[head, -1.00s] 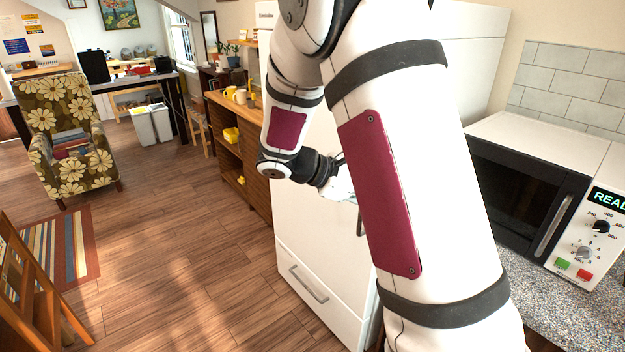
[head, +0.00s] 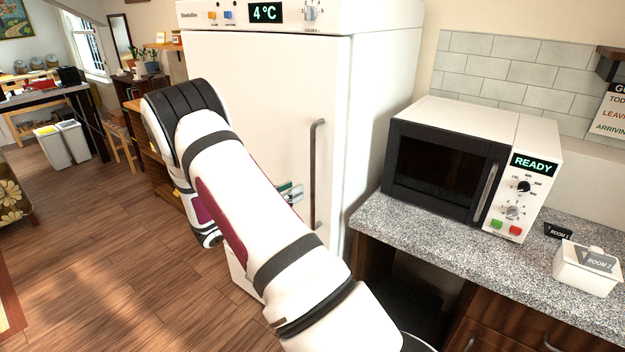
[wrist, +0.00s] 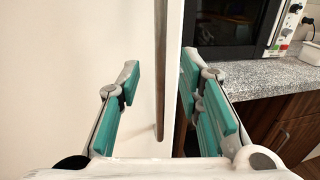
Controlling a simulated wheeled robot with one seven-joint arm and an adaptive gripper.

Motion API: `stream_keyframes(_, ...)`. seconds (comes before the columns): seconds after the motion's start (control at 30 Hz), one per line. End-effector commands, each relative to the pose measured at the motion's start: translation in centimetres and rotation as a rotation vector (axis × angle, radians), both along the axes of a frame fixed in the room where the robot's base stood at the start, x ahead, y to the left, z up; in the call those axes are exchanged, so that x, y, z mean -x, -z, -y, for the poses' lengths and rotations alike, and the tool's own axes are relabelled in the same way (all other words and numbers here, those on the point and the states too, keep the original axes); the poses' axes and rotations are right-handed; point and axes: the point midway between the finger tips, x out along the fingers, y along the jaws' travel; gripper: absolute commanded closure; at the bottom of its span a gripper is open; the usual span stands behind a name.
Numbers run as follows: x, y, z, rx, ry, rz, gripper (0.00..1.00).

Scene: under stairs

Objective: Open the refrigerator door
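The white refrigerator (head: 385,100) stands in the middle of the head view, and its door (head: 265,85) looks shut. A vertical grey bar handle (head: 317,150) is on the right side of the door. My gripper (head: 291,192) is at the handle's left, partly hidden by my arm. In the wrist view my gripper (wrist: 160,76) is open, with teal pads apart. The handle (wrist: 160,60) shows between the two fingers, as does the door's right edge. I cannot tell whether either finger touches the handle or door.
A microwave (head: 450,160) stands on the speckled counter (head: 400,225) right of the refrigerator. A small white box (head: 588,275) sits at the counter's right. A wooden cabinet (head: 160,165) is left of the refrigerator.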

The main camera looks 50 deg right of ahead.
Motion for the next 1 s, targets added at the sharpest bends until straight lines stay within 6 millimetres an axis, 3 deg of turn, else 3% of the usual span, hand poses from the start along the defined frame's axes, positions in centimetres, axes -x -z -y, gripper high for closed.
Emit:
stream_keyframes(0.2, 0.7, -0.1, 4.4, -0.001, 0.004, 0.002, 0.67)
stream_keyframes(0.4, 1.0, 0.0, 7.2, -0.002, 0.002, 0.002, 0.67)
stream_keyframes(0.6, 1.0, 0.0, 8.5, -0.001, 0.001, 0.002, 0.67)
stream_keyframes(0.87, 1.0, 0.0, 8.6, -0.001, 0.000, 0.001, 0.67)
stream_keyframes(0.9, 1.0, 0.0, 8.6, -0.001, 0.000, 0.001, 0.69)
stream_keyframes(1.0, 1.0, 0.0, 8.5, -0.001, 0.000, 0.001, 0.92)
